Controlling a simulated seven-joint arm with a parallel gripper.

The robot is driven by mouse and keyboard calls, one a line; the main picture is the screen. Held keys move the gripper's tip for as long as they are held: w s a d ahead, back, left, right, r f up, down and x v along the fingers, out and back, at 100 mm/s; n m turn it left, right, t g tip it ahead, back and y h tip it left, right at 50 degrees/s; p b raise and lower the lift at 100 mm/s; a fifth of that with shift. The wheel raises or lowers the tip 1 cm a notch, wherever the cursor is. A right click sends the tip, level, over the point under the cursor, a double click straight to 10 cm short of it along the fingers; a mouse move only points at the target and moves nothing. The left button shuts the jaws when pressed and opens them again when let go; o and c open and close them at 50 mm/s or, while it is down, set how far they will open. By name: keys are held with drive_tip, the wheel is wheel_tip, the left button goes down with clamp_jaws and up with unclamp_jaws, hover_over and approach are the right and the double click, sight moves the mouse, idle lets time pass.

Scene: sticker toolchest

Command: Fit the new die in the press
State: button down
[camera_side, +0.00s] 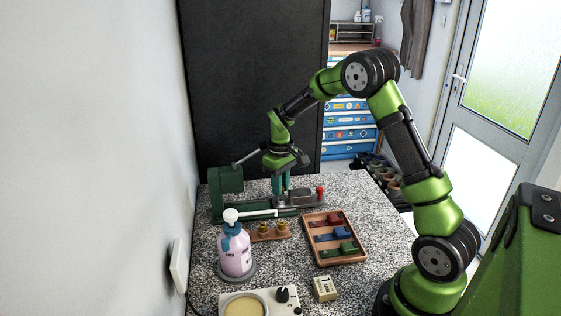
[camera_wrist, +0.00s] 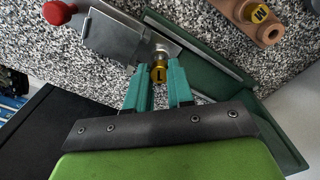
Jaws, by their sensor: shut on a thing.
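The green press (camera_side: 226,181) stands at the back left of the speckled worktop, with a grey metal slide (camera_side: 296,199) and a red knob (camera_side: 320,193) on its right. My gripper (camera_side: 282,195) reaches down over the press bed. In the wrist view its teal fingers (camera_wrist: 160,84) are shut on a gold die (camera_wrist: 158,73) marked with a letter. The die is close to the metal end of the slide (camera_wrist: 118,38); I cannot tell whether it is seated.
A wooden tray (camera_side: 308,250) of red, blue and green pieces lies right of the rack. A pink pump bottle (camera_side: 235,258), a small beige box (camera_side: 325,288) and a white device with a dish (camera_side: 283,296) stand nearer the front. A wall bounds the left.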

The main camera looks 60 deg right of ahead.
drive_tip(key=shift+f, duration=1.05)
idle(0.5)
drive_tip(key=c, duration=0.9)
unclamp_jaws()
wheel_tip(320, 180, up, 17)
drive_tip(key=shift+f, duration=0.1)
drive_tip(key=s+a+r+m+t+y, duration=0.2)
drive_tip(key=s+a+t, duration=0.5)
drive_tip(key=s+a, duration=1)
drive_tip(key=s+r+m, duration=0.1)
drive_tip(key=s+r, duration=0.1)
drive_tip(key=s, duration=0.1)
drive_tip(key=shift+a, duration=0.4)
